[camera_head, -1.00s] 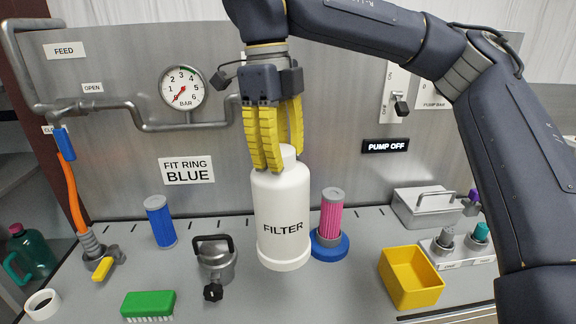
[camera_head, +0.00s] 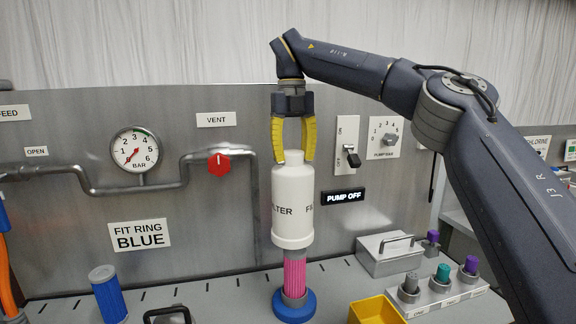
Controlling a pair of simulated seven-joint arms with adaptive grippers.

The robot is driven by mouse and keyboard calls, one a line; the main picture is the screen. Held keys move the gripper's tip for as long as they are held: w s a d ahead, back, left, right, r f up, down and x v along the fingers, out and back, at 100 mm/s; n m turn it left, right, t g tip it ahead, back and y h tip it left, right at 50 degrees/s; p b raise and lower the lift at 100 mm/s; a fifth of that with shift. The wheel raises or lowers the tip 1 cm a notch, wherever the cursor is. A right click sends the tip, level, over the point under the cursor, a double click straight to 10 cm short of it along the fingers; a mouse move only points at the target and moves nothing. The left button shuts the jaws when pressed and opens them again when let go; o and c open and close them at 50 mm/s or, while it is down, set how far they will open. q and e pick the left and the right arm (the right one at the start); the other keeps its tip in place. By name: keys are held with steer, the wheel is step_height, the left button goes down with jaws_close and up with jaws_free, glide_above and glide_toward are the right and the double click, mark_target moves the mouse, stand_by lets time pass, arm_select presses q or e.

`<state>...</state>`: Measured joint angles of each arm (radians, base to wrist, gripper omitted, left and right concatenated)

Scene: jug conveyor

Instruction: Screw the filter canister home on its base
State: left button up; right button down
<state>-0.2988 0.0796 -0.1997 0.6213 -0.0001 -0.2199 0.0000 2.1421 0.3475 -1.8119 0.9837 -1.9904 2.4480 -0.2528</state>
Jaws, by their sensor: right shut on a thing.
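The white filter canister (camera_head: 292,205) hangs upright in the head view, marked FILTER. My right gripper (camera_head: 293,158) is shut on the narrow top of the canister with its yellow fingers on either side. Below it a pink pleated cartridge (camera_head: 294,277) stands on a blue round base (camera_head: 294,306). The canister's lower rim is around or just in front of the cartridge's top, and most of the cartridge still shows below the rim. The left gripper is not in view.
A blue cartridge (camera_head: 108,294) stands at the left. A yellow bin (camera_head: 374,310) and a grey lidded box (camera_head: 390,256) are at the right, near a holder with coloured plugs (camera_head: 441,274). A panel with a gauge (camera_head: 135,149), a red vent knob (camera_head: 219,164) and a PUMP OFF display (camera_head: 343,196) stands behind.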

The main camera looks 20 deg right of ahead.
steer(key=shift+w+d+r, duration=0.15)
steer(key=shift+d, duration=0.3)
glide_toward(295, 233)
steer(key=shift+w+d+f, duration=0.3)
steer(key=shift+w+f, duration=0.55)
steer(key=shift+f, duration=0.8)
steer(key=shift+w+d+f, duration=0.3)
steer(key=shift+w+f, duration=0.55)
steer(key=shift+f, duration=0.8)
steer(key=shift+w+d+f, duration=0.3)
steer(key=shift+w+f, duration=0.5)
steer(key=shift+f, duration=2.75)
